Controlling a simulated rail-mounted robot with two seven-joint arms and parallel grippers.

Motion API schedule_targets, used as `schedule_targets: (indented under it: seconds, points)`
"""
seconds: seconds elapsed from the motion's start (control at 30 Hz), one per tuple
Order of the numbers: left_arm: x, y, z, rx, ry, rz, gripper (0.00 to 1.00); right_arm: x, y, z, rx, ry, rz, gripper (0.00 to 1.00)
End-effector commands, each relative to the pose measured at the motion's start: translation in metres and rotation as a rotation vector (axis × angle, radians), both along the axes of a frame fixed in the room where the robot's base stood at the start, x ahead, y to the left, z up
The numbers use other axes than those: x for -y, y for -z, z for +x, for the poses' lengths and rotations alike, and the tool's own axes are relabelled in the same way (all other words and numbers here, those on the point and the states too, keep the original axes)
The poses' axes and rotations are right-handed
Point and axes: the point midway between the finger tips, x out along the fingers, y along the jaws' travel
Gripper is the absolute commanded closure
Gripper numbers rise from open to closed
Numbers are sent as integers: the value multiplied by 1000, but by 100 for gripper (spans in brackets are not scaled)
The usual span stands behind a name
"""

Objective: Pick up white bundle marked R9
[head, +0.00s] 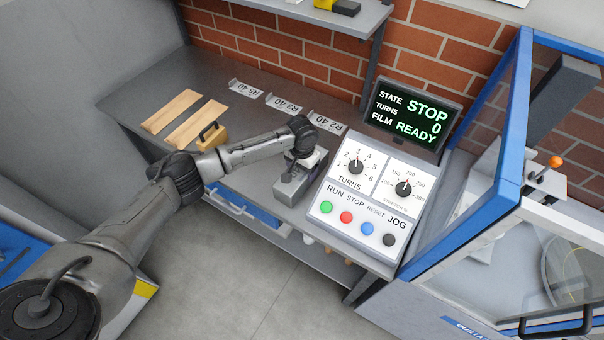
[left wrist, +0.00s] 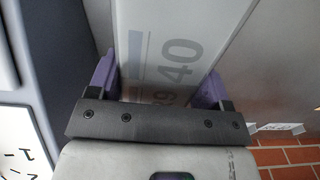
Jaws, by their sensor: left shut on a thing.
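The white bundle (left wrist: 172,45) lies between the purple fingers of my left gripper (left wrist: 160,88) in the left wrist view. Grey print on it reads "40", with part of "R9" showing near the palm. My left gripper is shut on it, and the palm hides its near end. In the head view my left gripper (head: 308,165) points down at the bench, just left of the control panel, at a grey block-shaped thing (head: 290,188). The bundle cannot be made out clearly there. My right gripper is not in view.
The control panel (head: 365,205) stands close on the right, its screen (head: 412,113) reading STOP and READY. Labels such as R3 40 (head: 283,104) line the back of the bench (head: 150,90). Wooden strips (head: 195,125) and a handled wooden block (head: 211,137) lie left. A blue-framed machine (head: 500,150) stands far right.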

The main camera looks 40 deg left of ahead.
Motion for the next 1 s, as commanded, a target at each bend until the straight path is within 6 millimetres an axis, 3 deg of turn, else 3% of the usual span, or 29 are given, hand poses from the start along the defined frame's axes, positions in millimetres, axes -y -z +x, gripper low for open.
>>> schedule_targets:
  seconds: [0.47,0.77,1.0]
  points:
    - [0,0,0,0,0,0,87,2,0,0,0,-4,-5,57]
    - [0,-6,1,4,0,-2,88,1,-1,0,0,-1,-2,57]
    - [0,-36,2,7,-1,-1,88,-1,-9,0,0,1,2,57]
